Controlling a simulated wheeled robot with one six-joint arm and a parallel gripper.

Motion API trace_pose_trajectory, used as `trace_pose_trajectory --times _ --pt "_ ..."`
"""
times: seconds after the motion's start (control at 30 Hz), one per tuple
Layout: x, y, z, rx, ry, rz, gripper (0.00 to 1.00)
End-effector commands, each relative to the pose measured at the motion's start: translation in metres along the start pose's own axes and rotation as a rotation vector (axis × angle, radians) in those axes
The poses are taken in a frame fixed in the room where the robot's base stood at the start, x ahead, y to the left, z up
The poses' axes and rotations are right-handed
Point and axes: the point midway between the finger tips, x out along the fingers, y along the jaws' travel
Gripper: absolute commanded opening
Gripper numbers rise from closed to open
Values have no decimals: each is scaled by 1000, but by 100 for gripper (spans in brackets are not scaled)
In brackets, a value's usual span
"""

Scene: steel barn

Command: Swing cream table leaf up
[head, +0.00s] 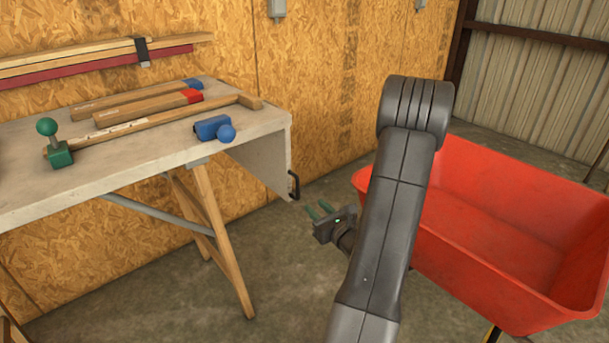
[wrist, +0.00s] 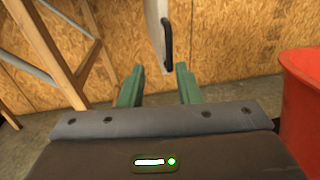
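The cream table leaf (head: 262,158) hangs down at the right end of the workbench top. A black handle (head: 294,186) is fixed at its lower edge. In the wrist view the leaf (wrist: 155,22) shows nearly edge-on, with the handle (wrist: 167,44) beyond the fingertips, slightly right of the middle. My gripper (head: 316,211) is below and right of the handle in the head view, apart from it. Its green fingers (wrist: 159,72) are spread with nothing between them.
A trestle leg (head: 222,240) stands under the bench. A red cart tub (head: 480,215) stands at the right, near my arm. Concrete floor is clear between them.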

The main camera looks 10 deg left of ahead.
Motion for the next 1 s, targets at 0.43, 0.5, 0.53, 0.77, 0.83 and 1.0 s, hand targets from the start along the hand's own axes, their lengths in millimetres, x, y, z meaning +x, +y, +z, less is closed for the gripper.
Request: trace_pose_trajectory --times 0.43,0.5,0.53,0.77,0.83,1.0 --pt "57 -9 0 14 -20 -29 31" --pt "72 -10 0 15 -20 -29 31" --pt "79 -10 0 15 -21 -29 31" --pt "120 -12 1 15 -19 -31 31" --pt "128 -12 2 16 -19 -31 31" --pt "139 -13 3 17 -19 -33 31"
